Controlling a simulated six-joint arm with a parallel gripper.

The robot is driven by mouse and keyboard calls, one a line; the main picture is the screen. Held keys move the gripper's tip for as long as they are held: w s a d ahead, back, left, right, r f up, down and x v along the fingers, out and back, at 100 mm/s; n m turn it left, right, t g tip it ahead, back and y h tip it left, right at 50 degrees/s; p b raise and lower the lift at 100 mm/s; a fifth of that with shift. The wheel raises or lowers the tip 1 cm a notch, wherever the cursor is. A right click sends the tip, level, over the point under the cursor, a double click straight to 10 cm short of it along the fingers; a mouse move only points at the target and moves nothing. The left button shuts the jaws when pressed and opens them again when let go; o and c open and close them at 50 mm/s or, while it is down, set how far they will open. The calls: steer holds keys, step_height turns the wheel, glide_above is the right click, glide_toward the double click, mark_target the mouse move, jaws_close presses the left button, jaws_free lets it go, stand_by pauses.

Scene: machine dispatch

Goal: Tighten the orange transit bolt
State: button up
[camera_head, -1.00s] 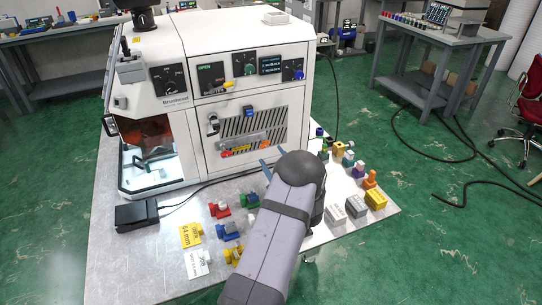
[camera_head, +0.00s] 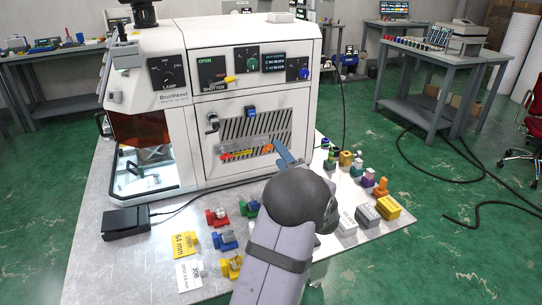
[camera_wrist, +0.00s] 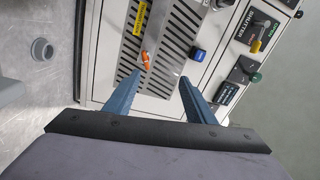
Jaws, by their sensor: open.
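The orange transit bolt (camera_head: 267,149) is on the lower front panel of the white machine (camera_head: 205,165), at the right end of a grey bar across the slotted grille. It looks like a small orange handle, and in the wrist view (camera_wrist: 146,61) it sits at a slant on the grey bar. My gripper (camera_wrist: 159,77) is open and faces the panel. Its two blue fingers are spread, with the bolt near the left fingertip in the wrist view. Nothing shows between the fingers. In the head view my arm hides part of the bench, and the blue fingers (camera_head: 284,152) are just right of the bolt.
A blue knob (camera_head: 250,112) and a crank (camera_head: 212,122) stick out of the panel near the bolt. Colored fixtures (camera_head: 222,240) and blocks (camera_head: 388,206) stand on the bench. A black box (camera_head: 126,221) is at left.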

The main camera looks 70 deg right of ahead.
mark_target(269, 150)
steer(key=n, duration=0.7)
steer(key=f+n, duration=0.1)
steer(key=n, duration=0.6)
steer(key=f+n, duration=0.1)
steer(key=n, duration=0.7)
steer(key=shift+a+f, duration=0.25)
steer(key=shift+w, duration=0.15)
steer(key=shift+f+p+x, duration=0.2)
steer(key=shift+p+x, duration=0.6)
steer(key=shift+x, duration=2.8)
steer(key=c, duration=1.1)
